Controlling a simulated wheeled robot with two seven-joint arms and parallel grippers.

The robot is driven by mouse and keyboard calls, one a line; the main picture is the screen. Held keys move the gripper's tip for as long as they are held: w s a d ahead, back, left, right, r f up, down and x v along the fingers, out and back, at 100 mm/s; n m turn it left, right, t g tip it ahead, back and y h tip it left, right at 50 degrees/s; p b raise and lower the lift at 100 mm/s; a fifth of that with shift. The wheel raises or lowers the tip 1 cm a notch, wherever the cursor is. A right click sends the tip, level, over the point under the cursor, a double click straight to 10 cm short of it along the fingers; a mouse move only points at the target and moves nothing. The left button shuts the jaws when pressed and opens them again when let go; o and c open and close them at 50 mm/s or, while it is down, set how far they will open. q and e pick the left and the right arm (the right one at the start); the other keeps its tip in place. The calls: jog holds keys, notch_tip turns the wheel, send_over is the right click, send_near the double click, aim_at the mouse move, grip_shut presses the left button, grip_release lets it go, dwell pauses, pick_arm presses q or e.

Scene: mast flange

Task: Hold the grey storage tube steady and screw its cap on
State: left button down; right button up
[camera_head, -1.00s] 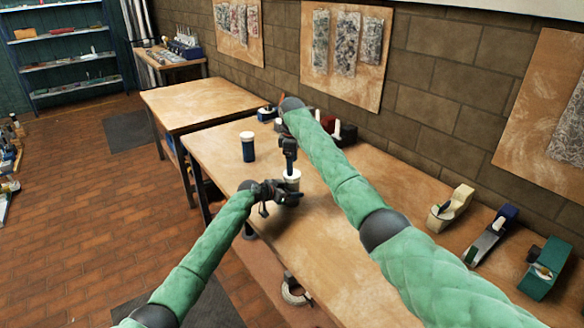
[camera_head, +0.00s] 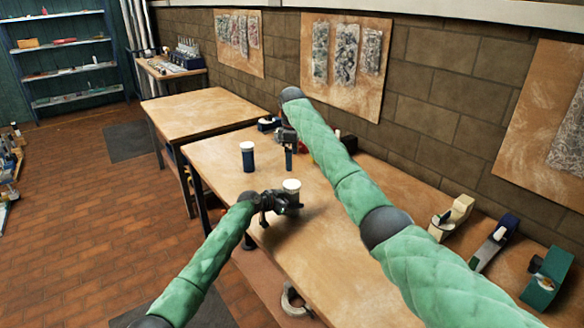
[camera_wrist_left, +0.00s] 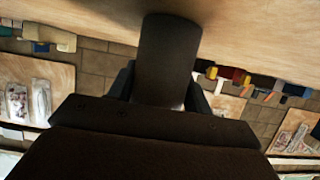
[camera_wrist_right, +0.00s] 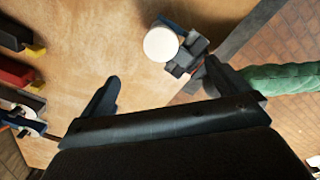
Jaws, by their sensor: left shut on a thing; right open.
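The grey storage tube (camera_wrist_left: 165,62) shows as a dark cylinder between the fingers of my left gripper (camera_head: 286,202), which is shut on it above the table. A white cap (camera_head: 291,185) sits at the top of the tube; I cannot tell how tightly. In the right wrist view the cap (camera_wrist_right: 161,43) is a round white disc beside my left gripper. My right gripper (camera_wrist_right: 160,86) is open and empty, its fingers apart from the cap. In the head view it is above and behind the cap, partly hidden by its own arm.
A dark blue tube with a white lid (camera_head: 248,157) stands on the table left of my grippers. Tape dispensers (camera_head: 451,217) line the right side by the wall. Small dark items stand behind my right arm. The table's front middle is clear.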

jog(key=shift+r, duration=2.55)
pick_arm(q)
jog(key=c, duration=0.6)
grip_release()
jog(key=shift+o, duration=0.2)
jog(key=shift+s+a+r+b, duration=0.15)
jog(key=shift+s+a+b, duration=0.2)
jog(key=shift+a, duration=0.2)
jog(key=b+v, duration=0.1)
jog(key=v, duration=0.4)
jog(key=shift+s+a+r+b, duration=0.1)
jog(key=shift+s+a+b, duration=0.15)
jog(key=shift+b, duration=0.1)
jog(key=shift+s+a+r, duration=0.15)
jog(key=shift+a+r, duration=0.1)
pick_arm(e)
notch_tip(320, 180, down, 2)
jog(key=shift+f, duration=0.25)
